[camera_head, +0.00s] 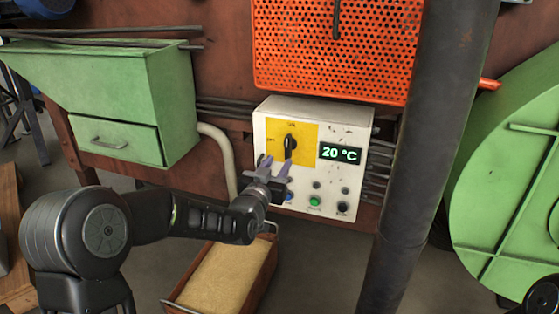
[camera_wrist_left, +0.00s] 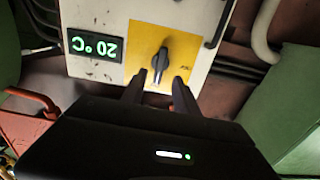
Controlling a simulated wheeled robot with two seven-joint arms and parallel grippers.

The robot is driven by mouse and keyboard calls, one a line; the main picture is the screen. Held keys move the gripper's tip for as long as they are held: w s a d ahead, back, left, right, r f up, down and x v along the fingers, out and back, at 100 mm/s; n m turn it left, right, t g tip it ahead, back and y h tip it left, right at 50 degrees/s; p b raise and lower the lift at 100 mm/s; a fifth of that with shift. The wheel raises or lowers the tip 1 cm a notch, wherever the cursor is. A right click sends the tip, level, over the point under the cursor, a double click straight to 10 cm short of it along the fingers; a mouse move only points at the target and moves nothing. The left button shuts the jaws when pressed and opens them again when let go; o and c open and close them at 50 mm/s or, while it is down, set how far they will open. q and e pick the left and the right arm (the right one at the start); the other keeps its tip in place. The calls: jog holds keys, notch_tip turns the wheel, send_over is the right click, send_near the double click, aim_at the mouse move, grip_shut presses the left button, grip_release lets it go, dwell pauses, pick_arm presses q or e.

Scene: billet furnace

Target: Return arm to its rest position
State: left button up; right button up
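My left arm (camera_head: 165,222) reaches in from the left in the head view. My left gripper (camera_head: 273,169) is in front of the white control box (camera_head: 348,128), just below the black rotary knob (camera_head: 289,146) on its yellow plate. Its two fingers are apart with nothing between them. In the left wrist view the open fingers (camera_wrist_left: 158,85) point at the knob (camera_wrist_left: 160,60), with a small gap visible. The display (camera_head: 340,154) reads 20 °C. My right gripper is not in view.
A green hopper with a drawer (camera_head: 118,141) stands left of the box. An orange perforated panel (camera_head: 340,50) is above it. A dark vertical pipe (camera_head: 425,150) and a green round housing (camera_head: 510,170) are to the right. A sand-filled tray (camera_head: 268,267) lies below the gripper.

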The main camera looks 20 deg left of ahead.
pick_arm(q)
jog(key=shift+f, duration=0.1)
